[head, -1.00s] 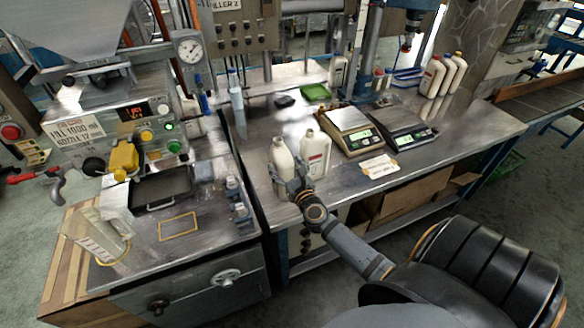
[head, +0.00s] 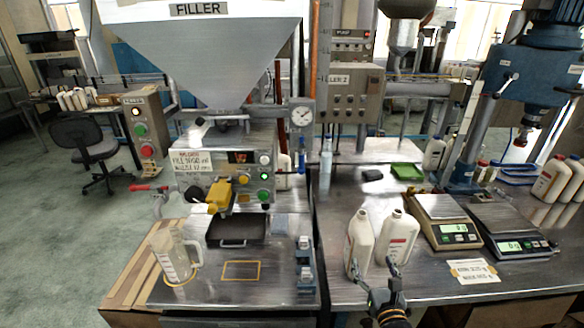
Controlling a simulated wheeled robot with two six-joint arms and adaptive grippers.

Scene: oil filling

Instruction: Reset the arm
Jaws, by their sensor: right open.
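My right gripper (head: 377,277) is at the bottom, right of centre in the head view. It is open, with its fingers pointing up at the front edge of the metal bench. Two white bottles stand upright just behind it: a left bottle (head: 358,243) and a right bottle (head: 397,238) with a label. The fingertips overlap the lower parts of the bottles in the picture. I cannot tell whether they touch. My left gripper is not in view.
The filler machine (head: 225,165) stands left of centre, with a clear measuring jug (head: 172,258) on its metal table. Two scales, a left one (head: 446,230) and a right one (head: 512,243), sit right of the bottles. A green tray (head: 407,172) lies farther back. More bottles (head: 552,180) stand at right.

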